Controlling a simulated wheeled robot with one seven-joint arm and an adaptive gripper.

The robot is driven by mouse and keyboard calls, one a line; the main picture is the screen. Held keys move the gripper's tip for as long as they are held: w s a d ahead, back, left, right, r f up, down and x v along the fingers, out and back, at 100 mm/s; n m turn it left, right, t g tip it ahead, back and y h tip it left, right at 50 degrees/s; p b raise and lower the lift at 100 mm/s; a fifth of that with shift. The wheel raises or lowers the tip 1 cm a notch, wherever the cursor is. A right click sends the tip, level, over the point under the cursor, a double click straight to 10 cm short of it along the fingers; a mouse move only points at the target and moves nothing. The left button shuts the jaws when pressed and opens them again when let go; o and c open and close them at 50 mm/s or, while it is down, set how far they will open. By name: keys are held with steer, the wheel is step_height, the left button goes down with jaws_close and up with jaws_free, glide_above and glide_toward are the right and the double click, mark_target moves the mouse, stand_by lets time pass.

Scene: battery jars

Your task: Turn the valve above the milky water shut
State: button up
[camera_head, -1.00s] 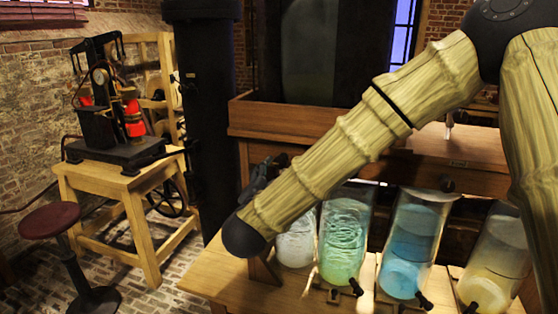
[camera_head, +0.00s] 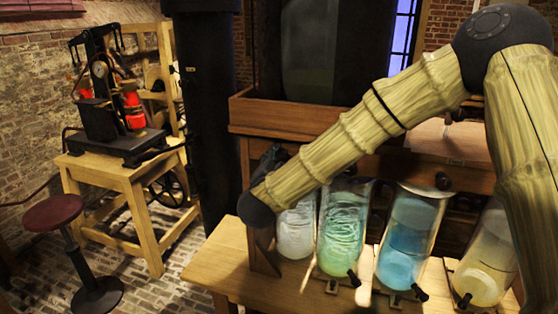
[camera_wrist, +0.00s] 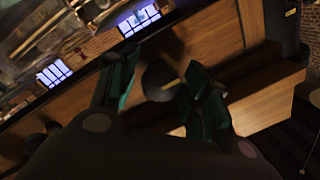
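The jar of milky white water (camera_head: 295,232) stands at the left end of the row in the head view, partly behind my arm. The valve above it is hidden in that view. In the wrist view a round dark valve knob (camera_wrist: 160,82) with a small yellow mark shows between the two dark green fingers of my gripper (camera_wrist: 160,92). The fingers are spread, with gaps beside the knob. I cannot tell whether they touch it. In the head view only a dark bit of my gripper (camera_head: 267,163) shows behind my arm.
Jars of green (camera_head: 343,232), blue (camera_head: 405,245) and yellowish water (camera_head: 485,265) stand to the right, with black taps at their feet. Another dark knob (camera_head: 442,180) sits above the blue jar. A wooden shelf (camera_head: 280,117) rises behind. A stool (camera_head: 52,212) stands left on open floor.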

steer(key=c, duration=0.7)
steer(key=shift+o, duration=0.2)
steer(key=shift+f+m+b, duration=0.15)
steer(key=shift+m+b, duration=0.15)
steer(key=shift+b, duration=0.45)
steer(key=m+b, duration=0.1)
steer(key=b, duration=0.2)
steer(key=shift+f+m, duration=0.2)
steer(key=shift+m, duration=0.1)
steer(key=m+b, duration=0.3)
steer(key=b, duration=0.3)
steer(key=shift+m+t+b, duration=0.3)
steer(key=shift+m+b, duration=0.1)
steer(key=m+h+b, duration=0.1)
steer(key=m+b, duration=0.6)
steer(key=b, duration=0.4)
steer(key=m+b, duration=0.3)
steer(key=b, duration=0.2)
steer(key=shift+m+h+b, duration=0.4)
steer(key=shift+a+r+m+b, duration=0.1)
steer(key=shift+r+m+b, duration=0.15)
steer(key=shift+m+b, duration=0.9)
steer(key=shift+r+b, duration=0.15)
steer(key=shift+b, duration=0.2)
